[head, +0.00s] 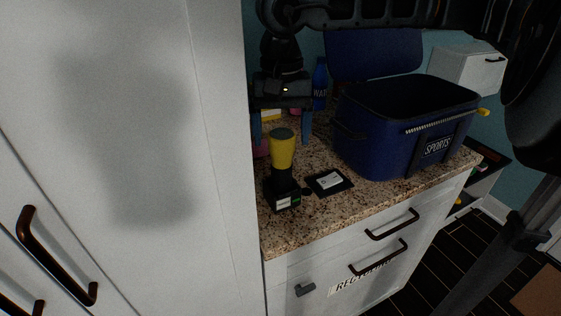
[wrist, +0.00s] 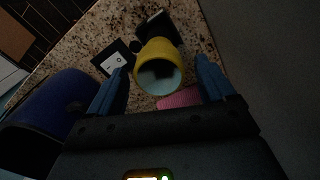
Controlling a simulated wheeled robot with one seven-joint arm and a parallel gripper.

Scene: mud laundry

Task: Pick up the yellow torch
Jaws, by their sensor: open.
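The yellow torch (head: 281,155) stands upright on the speckled granite counter (head: 345,206), with a black lower part and a dark top. In the wrist view the torch (wrist: 159,65) shows its round yellow end facing the camera, between the fingers and a little beyond their tips. My gripper (head: 281,137) is open and empty, with blue fingers pointing down behind and above the torch in the head view. In the wrist view my gripper (wrist: 162,66) has one finger on each side of the torch, with gaps to both.
A blue open cooler bag (head: 375,141) stands right of the torch. A black square with a white label (head: 329,181) lies between them. A blue bottle (head: 320,84) and a pink item (head: 261,149) are behind. A tall white cabinet (head: 150,120) bounds the left side.

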